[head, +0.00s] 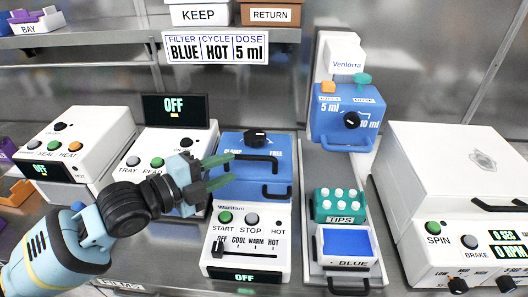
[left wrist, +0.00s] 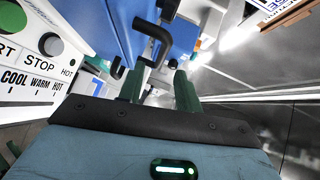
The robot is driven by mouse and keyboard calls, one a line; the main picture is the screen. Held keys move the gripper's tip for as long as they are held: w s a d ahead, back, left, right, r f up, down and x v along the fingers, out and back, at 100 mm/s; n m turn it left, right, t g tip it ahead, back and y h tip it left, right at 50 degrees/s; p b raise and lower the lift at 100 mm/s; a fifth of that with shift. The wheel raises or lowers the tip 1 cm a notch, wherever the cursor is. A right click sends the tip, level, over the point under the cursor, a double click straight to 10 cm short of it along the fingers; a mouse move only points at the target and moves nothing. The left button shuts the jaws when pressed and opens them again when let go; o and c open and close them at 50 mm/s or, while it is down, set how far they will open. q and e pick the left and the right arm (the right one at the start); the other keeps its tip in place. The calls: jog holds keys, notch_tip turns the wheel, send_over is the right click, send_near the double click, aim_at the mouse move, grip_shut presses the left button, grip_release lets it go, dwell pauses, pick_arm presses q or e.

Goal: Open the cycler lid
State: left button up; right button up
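The cycler (head: 246,245) is a white box with START and STOP buttons, a slider and a display reading OFF. Its blue lid (head: 236,187) is down on top. A black knob (head: 255,137) sits at the back between the words CLAMP and FREE. Black bar handles (head: 276,196) show on the blue part. My left gripper (head: 229,169) is over the left of the lid, its green fingers apart and empty, pointing right. In the left wrist view a black handle (left wrist: 153,42) lies just ahead of the fingers (left wrist: 158,86). My right gripper is out of view.
A blue dispenser (head: 347,118) and a teal tip rack (head: 339,205) stand to the right, above a blue-topped tray (head: 347,243). A large white centrifuge (head: 450,165) is further right. White sealing (head: 75,150) and reading (head: 165,140) devices stand at left. A shelf runs along the back.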

aim_at(247, 159)
pick_arm(q)
jog(key=shift+a, duration=0.1)
jog(key=shift+p+x, duration=0.3)
jog(key=shift+x, duration=3.5)
jog(key=shift+r, duration=0.1)
grip_shut()
